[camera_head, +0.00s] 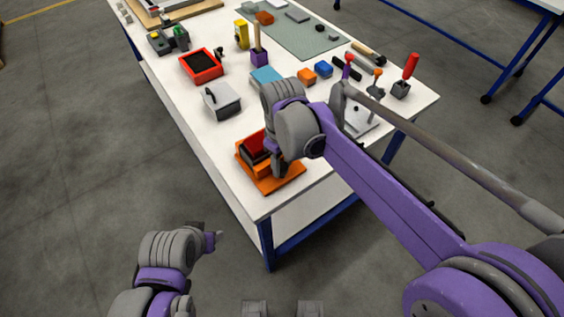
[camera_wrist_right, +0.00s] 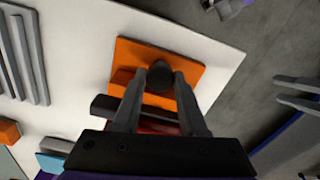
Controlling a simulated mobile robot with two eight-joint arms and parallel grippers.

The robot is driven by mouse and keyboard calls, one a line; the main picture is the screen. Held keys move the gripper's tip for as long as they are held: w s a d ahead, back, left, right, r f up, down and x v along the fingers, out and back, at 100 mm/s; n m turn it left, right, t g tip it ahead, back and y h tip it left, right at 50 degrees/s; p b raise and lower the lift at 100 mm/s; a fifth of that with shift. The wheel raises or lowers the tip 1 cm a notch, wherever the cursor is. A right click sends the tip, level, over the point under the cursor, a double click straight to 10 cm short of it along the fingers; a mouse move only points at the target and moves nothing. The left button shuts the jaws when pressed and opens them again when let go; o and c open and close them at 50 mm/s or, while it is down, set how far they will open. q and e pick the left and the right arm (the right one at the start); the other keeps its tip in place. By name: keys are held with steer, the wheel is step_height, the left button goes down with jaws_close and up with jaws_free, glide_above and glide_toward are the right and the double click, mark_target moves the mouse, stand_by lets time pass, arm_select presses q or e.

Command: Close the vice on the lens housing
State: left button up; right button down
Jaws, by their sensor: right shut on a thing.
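The orange vice (camera_head: 273,186) stands at the table's near corner, and its orange base also shows in the right wrist view (camera_wrist_right: 185,63). A dark red block (camera_head: 252,142) with black parts beside it sits in the vice; it may be the lens housing. My right gripper (camera_head: 279,172) is over the front of the vice. In the right wrist view its fingers are shut on a dark round knob (camera_wrist_right: 160,74) of the vice. The fingers hide part of the jaws, so contact with the block cannot be judged. My left gripper (camera_head: 214,237) hangs off the table, its fingers unclear.
A grey-white box (camera_head: 222,102) and a red bin (camera_head: 202,66) stand behind the vice. Blue (camera_head: 323,69) and orange (camera_head: 307,77) blocks and a red-handled tool (camera_head: 408,70) are further back. The white table's edges lie close to the vice.

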mark_target(282, 166)
steer(key=shift+m, duration=1.5)
steer(key=shift+c, duration=2.2)
jaws_free()
steer(key=shift+r, duration=0.1)
step_height(282, 166, up, 11)
steer(key=p, duration=0.1)
steer(key=shift+f, duration=0.2)
